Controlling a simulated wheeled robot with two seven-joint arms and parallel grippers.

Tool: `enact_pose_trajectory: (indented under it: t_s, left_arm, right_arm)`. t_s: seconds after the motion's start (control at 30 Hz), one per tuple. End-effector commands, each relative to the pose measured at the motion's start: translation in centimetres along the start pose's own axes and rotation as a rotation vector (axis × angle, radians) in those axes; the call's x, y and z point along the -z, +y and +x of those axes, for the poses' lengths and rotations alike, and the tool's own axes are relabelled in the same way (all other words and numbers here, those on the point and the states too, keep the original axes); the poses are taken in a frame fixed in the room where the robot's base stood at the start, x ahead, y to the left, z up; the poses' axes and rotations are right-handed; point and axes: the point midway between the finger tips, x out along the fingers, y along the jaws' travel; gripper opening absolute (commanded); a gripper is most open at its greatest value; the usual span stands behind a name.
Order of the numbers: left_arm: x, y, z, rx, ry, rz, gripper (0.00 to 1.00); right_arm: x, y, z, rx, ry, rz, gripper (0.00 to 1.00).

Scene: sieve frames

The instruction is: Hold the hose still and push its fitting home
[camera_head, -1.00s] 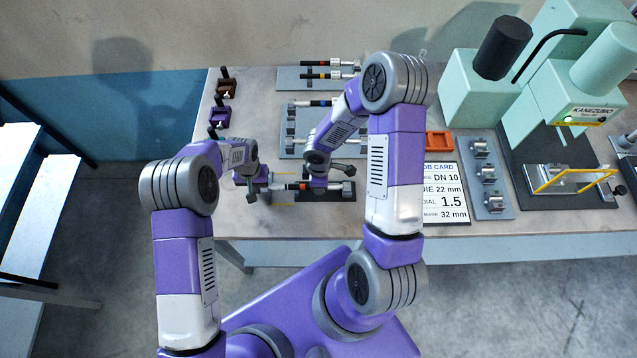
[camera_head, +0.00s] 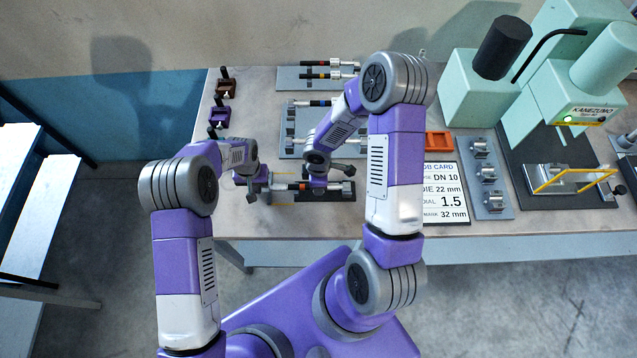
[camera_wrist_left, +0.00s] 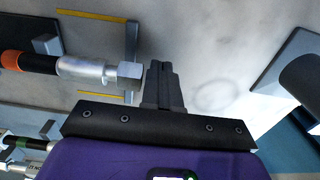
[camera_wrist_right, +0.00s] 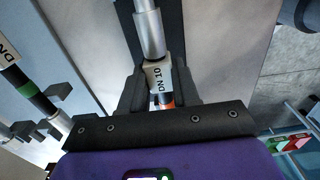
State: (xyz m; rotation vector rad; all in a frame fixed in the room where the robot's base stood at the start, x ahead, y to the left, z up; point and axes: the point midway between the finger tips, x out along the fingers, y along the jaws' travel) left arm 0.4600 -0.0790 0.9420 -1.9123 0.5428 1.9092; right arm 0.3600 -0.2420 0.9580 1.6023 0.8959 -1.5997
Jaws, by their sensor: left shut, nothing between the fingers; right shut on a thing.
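The hose (camera_head: 293,186) lies level over a dark fixture on the bench, with an orange band and silver metal ends. My right gripper (camera_wrist_right: 160,88) is shut around it at its white DN 10 label (camera_wrist_right: 157,75). The silver fitting (camera_wrist_left: 90,70) is at the hose's left end in the head view. My left gripper (camera_wrist_left: 160,75) is shut and empty, its fingertips right beside the fitting's hex end. I cannot tell whether they touch it. How deep the hose sits in the fitting is not clear. In the head view my left gripper (camera_head: 262,186) is partly hidden by its arm.
Behind are racks with more hoses (camera_head: 325,75), and small purple and brown holders (camera_head: 219,117) stand at the left. An orange tray (camera_head: 438,141), a job card (camera_head: 441,192), a die plate (camera_head: 490,190) and a green press (camera_head: 560,95) stand to the right. The bench's front edge is close.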

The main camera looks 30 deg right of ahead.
Motion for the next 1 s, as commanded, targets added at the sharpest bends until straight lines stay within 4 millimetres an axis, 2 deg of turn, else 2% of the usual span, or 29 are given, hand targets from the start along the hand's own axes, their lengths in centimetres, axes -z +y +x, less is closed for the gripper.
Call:
enact_pose_trajectory:
  t_s: [1.0]
  left_arm:
    - [0.0, -1.1, -7.6, 0.002, 0.001, -0.001, 0.0]
  right_arm:
    - [-0.1, -0.3, 0.3, 0.009, 0.0, 0.001, 0.0]
